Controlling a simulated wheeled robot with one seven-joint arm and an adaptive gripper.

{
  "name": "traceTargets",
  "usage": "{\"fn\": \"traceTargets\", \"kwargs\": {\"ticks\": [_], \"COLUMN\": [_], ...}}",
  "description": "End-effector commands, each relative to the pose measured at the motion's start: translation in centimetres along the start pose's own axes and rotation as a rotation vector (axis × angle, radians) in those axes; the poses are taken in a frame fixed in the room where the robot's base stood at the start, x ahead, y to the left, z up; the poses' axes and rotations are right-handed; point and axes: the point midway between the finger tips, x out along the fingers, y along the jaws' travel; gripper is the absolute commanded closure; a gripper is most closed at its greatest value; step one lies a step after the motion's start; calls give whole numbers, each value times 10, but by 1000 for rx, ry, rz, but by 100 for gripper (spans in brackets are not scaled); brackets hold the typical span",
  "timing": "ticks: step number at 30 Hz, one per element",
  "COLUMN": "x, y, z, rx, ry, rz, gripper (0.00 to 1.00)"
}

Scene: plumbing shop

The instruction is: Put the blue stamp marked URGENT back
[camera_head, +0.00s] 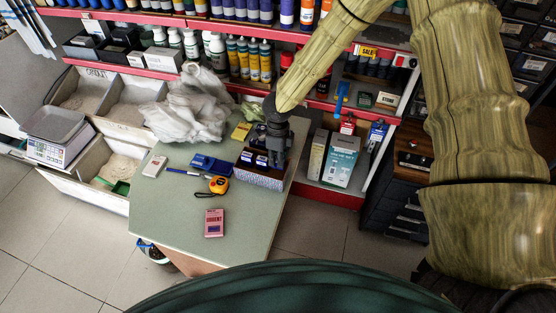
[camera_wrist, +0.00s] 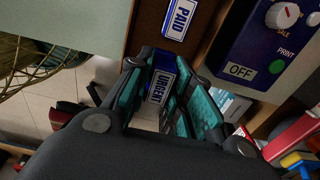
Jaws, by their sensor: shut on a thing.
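The blue stamp marked URGENT (camera_wrist: 160,87) is between the fingers of my gripper (camera_wrist: 158,95) in the wrist view, its white-lettered label facing the camera. My gripper is shut on it. In the head view my gripper (camera_head: 274,150) is at the small patterned stamp box (camera_head: 259,180) at the table's right edge. A blue stamp marked PAID (camera_wrist: 180,18) is just beyond the held stamp in the wrist view. Blue-and-white labels show on the box beside my gripper. I cannot tell whether the held stamp touches the box.
On the green table (camera_head: 165,220) lie a pink URGENT pad (camera_head: 214,223), a yellow tape measure (camera_head: 218,185), a blue case (camera_head: 212,165) and a crumpled plastic bag (camera_head: 188,108). A dark blue panel marked OFF (camera_wrist: 242,71) is close on the right in the wrist view. Shelves stand behind.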

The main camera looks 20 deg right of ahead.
Motion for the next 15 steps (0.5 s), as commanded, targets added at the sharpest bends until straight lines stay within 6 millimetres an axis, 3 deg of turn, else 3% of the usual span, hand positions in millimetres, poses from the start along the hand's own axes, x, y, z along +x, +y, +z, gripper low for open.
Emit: {"fn": "traceTargets", "kwargs": {"ticks": [15], "x": [35], "y": [-2], "z": [0], "rx": [-1], "ry": [1], "rz": [0], "gripper": [100]}}
